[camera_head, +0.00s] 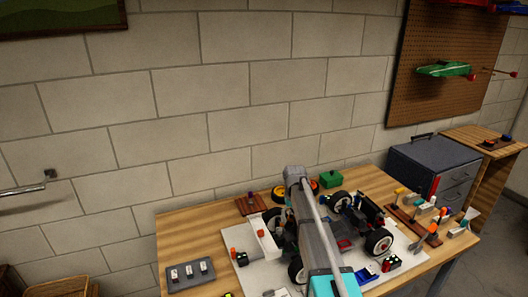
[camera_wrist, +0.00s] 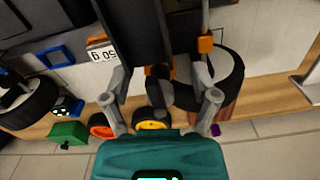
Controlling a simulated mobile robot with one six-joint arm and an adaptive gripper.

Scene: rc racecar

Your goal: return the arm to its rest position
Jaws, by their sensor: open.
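My arm (camera_head: 318,230) reaches from the bottom of the head view over the workbench, in front of a partly built racecar (camera_head: 345,243) with black tyres. My gripper's fingers do not show clearly there. In the wrist view, my gripper (camera_wrist: 165,97) is open, its two grey fingers spread wide. Dark car parts and a wheel (camera_wrist: 215,80) show beyond and between the fingers. Nothing appears held. I cannot tell whether the fingers touch the car.
The wooden workbench (camera_head: 185,237) carries a grey switch panel (camera_head: 190,274), a green box (camera_head: 330,179) and a rack of tools (camera_head: 415,222). A grey drawer cabinet (camera_head: 430,165) stands at right. A brick wall (camera_head: 240,90) is behind; space above the bench's left side is clear.

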